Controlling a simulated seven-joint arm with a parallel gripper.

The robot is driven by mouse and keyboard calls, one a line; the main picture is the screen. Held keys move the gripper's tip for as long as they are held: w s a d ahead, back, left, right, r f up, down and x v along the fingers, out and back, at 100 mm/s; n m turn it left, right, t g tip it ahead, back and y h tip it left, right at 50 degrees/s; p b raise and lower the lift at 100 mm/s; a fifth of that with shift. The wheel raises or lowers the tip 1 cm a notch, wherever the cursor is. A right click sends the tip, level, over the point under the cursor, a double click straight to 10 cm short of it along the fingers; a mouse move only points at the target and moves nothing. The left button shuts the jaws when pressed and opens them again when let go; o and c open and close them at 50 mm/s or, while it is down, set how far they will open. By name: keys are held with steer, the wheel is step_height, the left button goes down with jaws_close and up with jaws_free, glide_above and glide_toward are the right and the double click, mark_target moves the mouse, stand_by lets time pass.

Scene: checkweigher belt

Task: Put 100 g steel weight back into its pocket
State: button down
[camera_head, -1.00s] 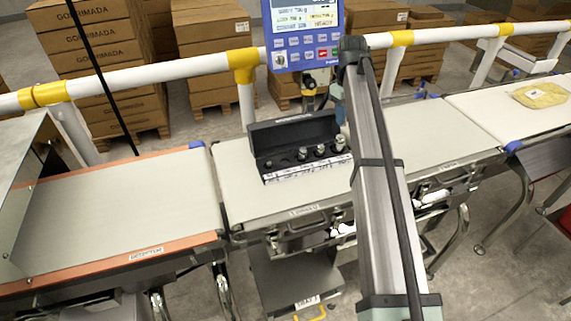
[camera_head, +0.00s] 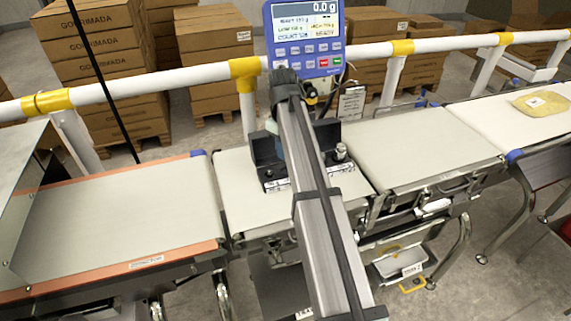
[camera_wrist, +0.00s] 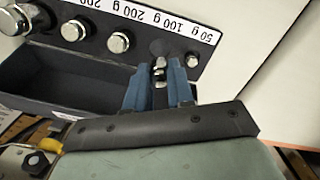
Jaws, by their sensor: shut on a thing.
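My gripper (camera_wrist: 160,82) shows in the wrist view, its two blue fingers shut on a small shiny steel weight (camera_wrist: 160,67). The weight is just beside the round, dark 100 g pocket (camera_wrist: 159,46) of the black weight box (camera_wrist: 85,82). I cannot tell how high it is above the box. The 100 g label (camera_wrist: 174,27) is on the white strip behind the pocket. In the head view my arm covers the middle of the box (camera_head: 264,146) and hides the gripper.
In the wrist view a small weight (camera_wrist: 192,60) sits by the 50 g label, right of the fingers. A larger weight (camera_wrist: 118,42) sits to the left, with others beyond. The box stands on the middle belt (camera_head: 236,184). The blue display (camera_head: 304,38) reads 0.0 g.

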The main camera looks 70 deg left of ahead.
mark_target(286, 173)
steer(key=shift+f, duration=2.9)
steer(key=shift+f, duration=0.4)
steer(key=c, duration=1)
jaws_free()
steer(key=shift+d, duration=0.1)
steer(key=shift+c, duration=0.2)
steer(key=shift+o, duration=0.3)
steer(key=r, duration=1.2)
steer(key=shift+s+a+r, duration=0.1)
steer(key=shift+a+r, duration=0.25)
steer(key=shift+r, duration=0.05)
